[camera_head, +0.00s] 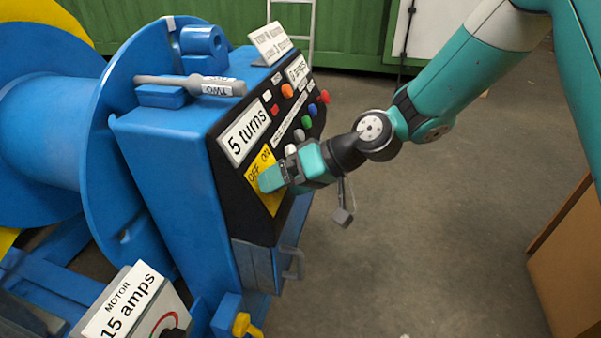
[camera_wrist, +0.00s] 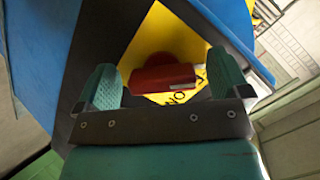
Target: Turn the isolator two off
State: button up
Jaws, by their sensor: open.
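The isolator is a red handle (camera_wrist: 163,78) on a yellow plate (camera_wrist: 165,30) in the wrist view. In the head view the yellow plate (camera_head: 260,163) reads OFF and ON on the black front of a blue cabinet (camera_head: 165,155). My gripper (camera_head: 270,178) is open in front of this plate and hides the handle there. It also shows open in the wrist view (camera_wrist: 161,82). No number two can be read on the plate.
A grey tool (camera_head: 190,84) with a label lies on top of the cabinet. A "motor 15 amps" box (camera_head: 130,310) stands at lower left. The floor (camera_head: 400,240) to the right is clear.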

jog(key=p+v, duration=0.3)
jog(key=v, duration=1.4)
jog(key=shift+d, duration=0.15)
jog(key=shift+r, duration=0.1)
jog(key=s+r+n+g+h, duration=0.1)
jog(key=s+r+h, duration=0.15)
jog(key=s, duration=0.75)
jog(key=s+r+g+h, duration=0.1)
jog(key=s+h, duration=0.3)
jog(key=s, duration=0.6)
notch_tip(320, 180, up, 24)
jog(key=p, duration=2.4)
jog(key=shift+w+a+r, duration=0.2)
jog(key=shift+w+a, duration=0.05)
jog(key=shift+a, duration=0.1)
